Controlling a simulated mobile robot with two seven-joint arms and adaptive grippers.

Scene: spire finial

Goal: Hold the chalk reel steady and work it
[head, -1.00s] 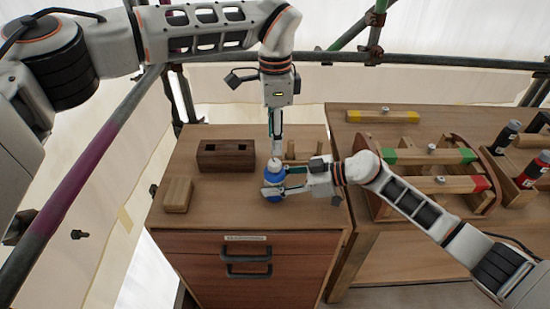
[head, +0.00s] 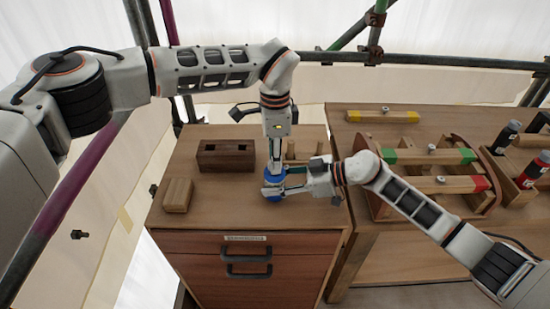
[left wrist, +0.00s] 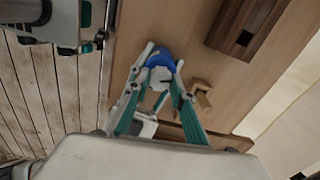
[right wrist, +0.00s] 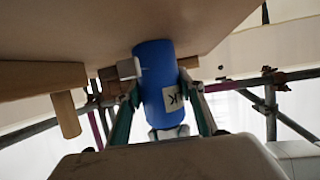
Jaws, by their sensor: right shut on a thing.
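The chalk reel (head: 273,190) is a blue cylinder standing on the wooden cabinet top, near its front right. My right gripper (head: 272,191) comes in from the right and is shut on the blue body. My left gripper (head: 276,168) points down from above. In the left wrist view its open fingers (left wrist: 162,66) stand on either side of the reel's white top (left wrist: 160,76). Whether they touch it is hard to tell.
The bench at right holds colour-marked bars (head: 430,156) and bottles (head: 505,138). Scaffold poles surround the place.

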